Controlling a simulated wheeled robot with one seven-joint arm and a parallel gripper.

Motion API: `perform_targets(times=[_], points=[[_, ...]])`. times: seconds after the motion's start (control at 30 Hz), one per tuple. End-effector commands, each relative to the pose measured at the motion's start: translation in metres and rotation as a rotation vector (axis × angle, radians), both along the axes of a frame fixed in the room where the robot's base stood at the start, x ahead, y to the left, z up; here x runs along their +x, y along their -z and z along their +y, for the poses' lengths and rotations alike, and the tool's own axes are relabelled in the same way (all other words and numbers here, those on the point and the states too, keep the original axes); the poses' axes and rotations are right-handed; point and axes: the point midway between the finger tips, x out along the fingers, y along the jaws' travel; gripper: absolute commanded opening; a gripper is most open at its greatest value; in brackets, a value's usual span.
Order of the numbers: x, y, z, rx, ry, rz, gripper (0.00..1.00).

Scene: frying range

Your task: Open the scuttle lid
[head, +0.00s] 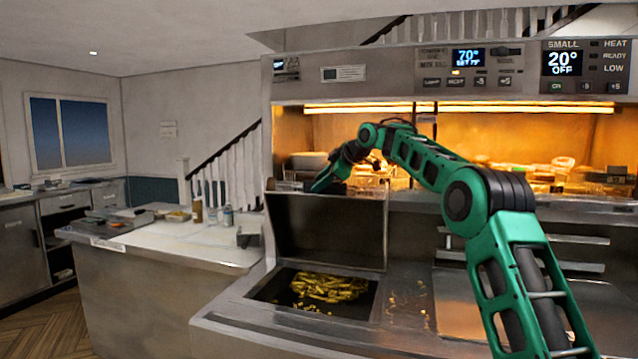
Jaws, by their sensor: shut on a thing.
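The scuttle lid (326,232) stands raised, close to upright, at the back of the scuttle (372,303), its dark face toward me. The scuttle's opening is uncovered, and a heap of yellow fries (328,286) lies inside. My green arm reaches over from the right, and my gripper (322,184) is at the lid's top edge, toward its left side. The gripper is shut on the lid's edge. The fingertips are small and partly hidden, so the exact grip point is unclear.
A lit warming bay (500,140) with food and containers is behind the lid. Crumbs lie on the steel counter (408,335) right of the scuttle. A side counter (165,238) with cans and trays stands at left. Open floor (45,325) shows at lower left.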

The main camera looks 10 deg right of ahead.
Motion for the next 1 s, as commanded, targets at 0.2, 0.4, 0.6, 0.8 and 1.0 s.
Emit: perform_targets(times=[0.2,0.4,0.6,0.8,1.0], points=[[0.008,0.018,-0.008,-0.001,0.006,0.021,0.34],[0.008,0.019,-0.011,-0.002,0.010,0.025,0.34],[0.002,0.013,-0.019,-0.004,0.014,0.024,0.34],[-0.029,-0.018,-0.039,-0.004,0.021,0.009,0.34],[-0.061,-0.051,-0.049,0.000,0.014,-0.008,0.34]])
